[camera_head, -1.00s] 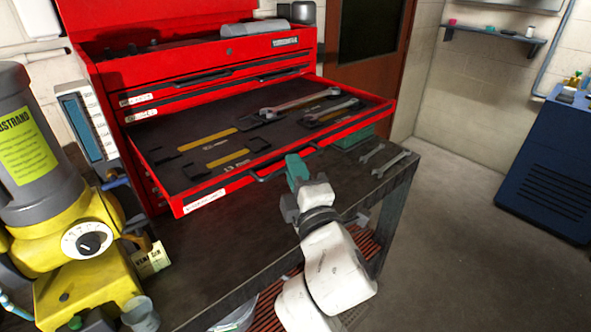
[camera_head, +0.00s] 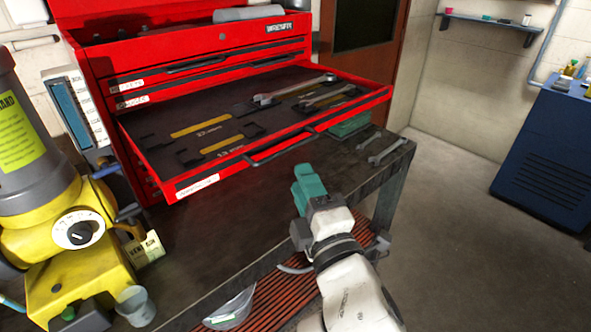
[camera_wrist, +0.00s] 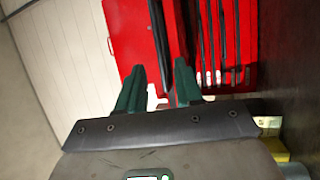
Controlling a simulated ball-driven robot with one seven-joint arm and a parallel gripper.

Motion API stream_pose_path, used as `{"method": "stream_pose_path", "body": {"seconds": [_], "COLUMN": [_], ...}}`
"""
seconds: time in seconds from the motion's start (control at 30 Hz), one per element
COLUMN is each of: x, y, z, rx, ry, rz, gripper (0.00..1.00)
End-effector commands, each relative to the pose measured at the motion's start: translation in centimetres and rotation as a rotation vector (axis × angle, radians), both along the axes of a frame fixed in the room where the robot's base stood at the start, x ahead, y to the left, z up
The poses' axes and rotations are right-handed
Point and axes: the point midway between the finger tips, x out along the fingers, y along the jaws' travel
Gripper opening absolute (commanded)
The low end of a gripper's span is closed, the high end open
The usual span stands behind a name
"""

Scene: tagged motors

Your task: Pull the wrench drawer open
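The wrench drawer (camera_head: 240,172) of the red tool chest is pulled well out over the workbench. Its dark liner holds wrenches (camera_head: 288,92) in the right part and yellow-marked outlines on the left. Its dark bar handle (camera_head: 282,150) runs along the front edge and is free. My gripper (camera_head: 306,175) is in front of the drawer, below and apart from the handle. In the wrist view, its two green fingers (camera_wrist: 158,88) are spread with nothing held between them, and red parts of the chest (camera_wrist: 132,35) lie beyond them.
The dark workbench (camera_head: 240,230) lies below the drawer. Two loose wrenches (camera_head: 375,147) lie at its right end, near a green box (camera_head: 350,125). A yellow and grey machine (camera_head: 75,235) and a cup (camera_head: 135,305) stand at left.

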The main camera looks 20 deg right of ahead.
Motion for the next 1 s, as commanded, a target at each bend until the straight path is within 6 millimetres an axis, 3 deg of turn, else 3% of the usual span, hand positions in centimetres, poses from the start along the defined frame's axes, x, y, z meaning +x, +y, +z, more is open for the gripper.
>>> {"method": "stream_pose_path", "body": {"seconds": [0.1, 0.3, 0.87, 1.0], "x": [-1.8, -3.1, -3.1, -3.2], "y": [0.1, 0.3, 0.2, -1.7], "z": [-0.5, -0.6, -0.5, -3.7], "rx": [0.000, 0.000, -0.001, 0.115], "ry": [0.001, 0.000, 0.000, 0.101], "rz": [0.000, 0.000, -0.001, -0.036], "gripper": [0.35, 0.35, 0.35, 0.35]}}
